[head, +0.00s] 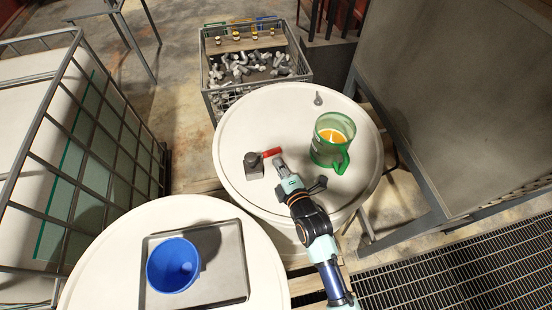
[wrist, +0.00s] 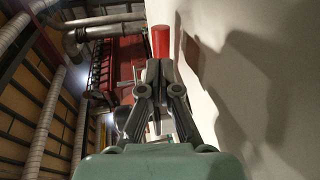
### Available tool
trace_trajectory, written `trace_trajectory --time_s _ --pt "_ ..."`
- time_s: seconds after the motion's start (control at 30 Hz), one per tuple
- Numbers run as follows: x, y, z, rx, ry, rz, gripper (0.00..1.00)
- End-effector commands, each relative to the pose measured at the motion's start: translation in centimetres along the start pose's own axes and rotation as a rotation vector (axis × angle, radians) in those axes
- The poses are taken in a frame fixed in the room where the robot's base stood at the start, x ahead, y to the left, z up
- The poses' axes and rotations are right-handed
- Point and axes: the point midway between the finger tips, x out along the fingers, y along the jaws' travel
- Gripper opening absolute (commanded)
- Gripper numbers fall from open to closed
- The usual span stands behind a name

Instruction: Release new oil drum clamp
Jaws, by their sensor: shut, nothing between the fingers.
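The clamp (head: 254,164) is a small dark grey block on the cream lid of a drum (head: 240,125), left of the lid's middle in the head view. Its red handle (head: 272,152) points right, across the lid. In the wrist view the red handle (wrist: 161,41) shows just beyond the fingertips. My gripper (head: 279,160) is shut and empty, its tips low over the lid close beside the handle; I cannot tell whether they touch it. In the wrist view the fingers of my gripper (wrist: 159,66) are together. The clamp's block is not clearly visible there.
A green jug (head: 322,153) with orange liquid stands on the lid, right of my gripper. A small metal fitting (head: 318,98) is at the lid's back. A blue container (head: 173,265) sits in a grey tray (head: 240,262) on the nearer drum. A crate of metal parts (head: 212,100) stands behind.

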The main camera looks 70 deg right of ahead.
Motion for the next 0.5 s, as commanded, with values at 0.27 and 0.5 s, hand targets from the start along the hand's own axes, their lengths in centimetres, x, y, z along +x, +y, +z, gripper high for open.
trace_trajectory --time_s 0.27,0.5 --pt "2.3 0.0 0.0 0.000 0.000 0.000 0.00" --pt "2.3 0.0 0.0 0.000 0.000 0.000 0.00"
